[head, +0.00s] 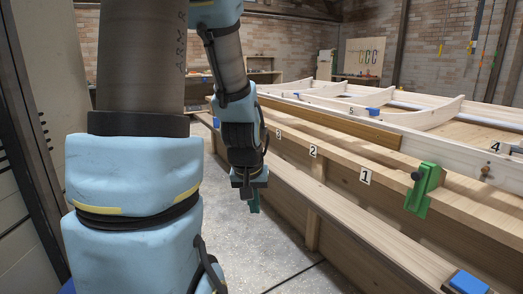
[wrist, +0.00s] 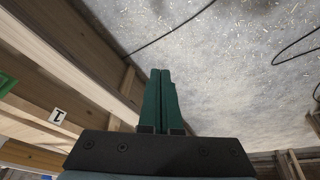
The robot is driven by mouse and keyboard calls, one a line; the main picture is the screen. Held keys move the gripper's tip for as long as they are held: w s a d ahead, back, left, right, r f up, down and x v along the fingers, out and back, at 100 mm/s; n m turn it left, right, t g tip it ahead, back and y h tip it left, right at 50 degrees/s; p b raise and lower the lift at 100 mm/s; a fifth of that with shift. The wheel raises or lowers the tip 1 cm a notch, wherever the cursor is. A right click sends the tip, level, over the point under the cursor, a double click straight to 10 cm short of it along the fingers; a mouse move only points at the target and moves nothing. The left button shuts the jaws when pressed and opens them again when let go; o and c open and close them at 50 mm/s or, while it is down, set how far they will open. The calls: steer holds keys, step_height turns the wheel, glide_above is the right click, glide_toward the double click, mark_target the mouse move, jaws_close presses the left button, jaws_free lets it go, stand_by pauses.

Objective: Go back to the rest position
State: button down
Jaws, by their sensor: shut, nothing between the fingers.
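My gripper (head: 252,201) hangs at the end of my arm in the head view, pointing down over the floor, to the left of the long wooden bench. In the wrist view its two green fingers (wrist: 160,98) lie side by side, shut, with nothing between them. The fingers are apart from the bench and touch nothing that I can see.
The wooden bench (head: 335,215) with a lower shelf runs along the right, bearing numbered tags and a green clamp (head: 422,188). A blue block (head: 468,282) sits at the lower right.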

steer(key=s+a+r+g, duration=0.1)
steer(key=s+a+g, duration=0.1)
steer(key=s+a, duration=0.35)
step_height(320, 180, up, 16)
steer(key=p, duration=1.6)
steer(key=shift+s+d+r+y, duration=0.2)
steer(key=shift+s+d+y, duration=0.1)
steer(key=shift+s+y, duration=0.1)
